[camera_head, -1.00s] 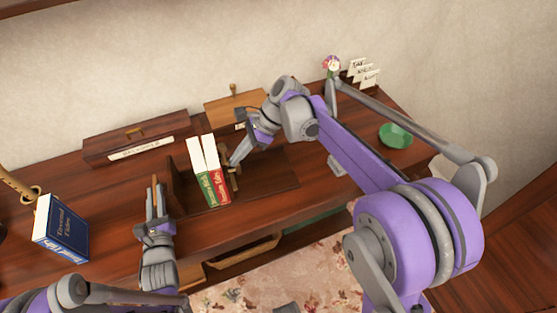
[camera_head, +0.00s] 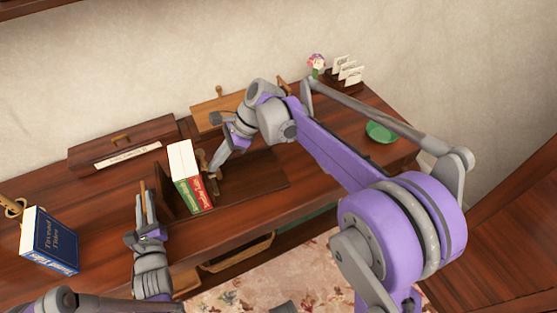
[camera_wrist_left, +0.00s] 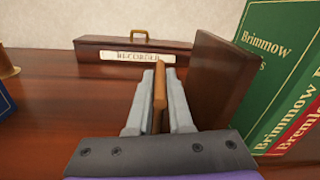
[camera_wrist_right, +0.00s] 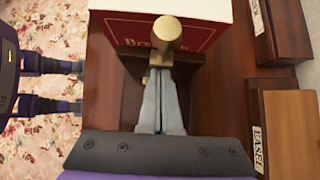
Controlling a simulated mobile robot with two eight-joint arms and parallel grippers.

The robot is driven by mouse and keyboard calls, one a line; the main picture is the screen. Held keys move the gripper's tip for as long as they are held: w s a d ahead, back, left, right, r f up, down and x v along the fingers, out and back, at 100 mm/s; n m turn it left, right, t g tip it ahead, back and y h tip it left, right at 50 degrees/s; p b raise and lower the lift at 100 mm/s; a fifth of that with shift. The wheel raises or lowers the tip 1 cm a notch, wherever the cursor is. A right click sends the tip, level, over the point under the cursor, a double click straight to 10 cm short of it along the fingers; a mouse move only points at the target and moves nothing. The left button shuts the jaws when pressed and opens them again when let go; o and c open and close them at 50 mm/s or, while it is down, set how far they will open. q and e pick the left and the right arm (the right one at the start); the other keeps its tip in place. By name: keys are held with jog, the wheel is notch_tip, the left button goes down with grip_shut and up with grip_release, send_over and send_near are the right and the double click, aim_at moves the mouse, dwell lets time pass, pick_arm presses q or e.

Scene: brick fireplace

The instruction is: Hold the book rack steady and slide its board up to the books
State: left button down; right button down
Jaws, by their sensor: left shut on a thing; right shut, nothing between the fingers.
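The dark wooden book rack (camera_head: 250,178) lies on the desk. A green book (camera_head: 182,193) and a red book (camera_head: 201,192) stand side by side in it against its left end panel (camera_wrist_left: 218,75). The sliding board (camera_head: 214,181), with a brass knob (camera_wrist_right: 167,34), stands close beside the red book; whether they touch is unclear. My left gripper (camera_head: 145,195) is shut on a thin light-brown wooden piece (camera_wrist_left: 159,92) left of the end panel. My right gripper (camera_head: 213,169) is shut and empty, its fingertips at the board, below the knob in the right wrist view (camera_wrist_right: 161,78).
A labelled wooden box (camera_head: 122,146) stands behind on the left and another wooden box (camera_head: 218,111) behind the rack. A blue book (camera_head: 50,242) stands front left. A green bowl (camera_head: 381,132) and a card holder (camera_head: 346,76) are at the right. Drawers lie below the desk edge.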

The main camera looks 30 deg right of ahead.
aim_at(201, 167)
pick_arm(q)
jog(key=shift+d, duration=0.1)
pick_arm(e)
jog(key=shift+a, duration=0.25)
jog(key=shift+w+a+r, duration=0.1)
jog(key=shift+w+a, duration=0.05)
jog(key=shift+a, duration=1.65)
jog(key=shift+v, duration=2.5)
jog(key=v, duration=0.8)
pick_arm(q)
jog(key=c, duration=0.8)
grip_release()
jog(key=shift+o, duration=0.2)
jog(key=shift+r, duration=0.1)
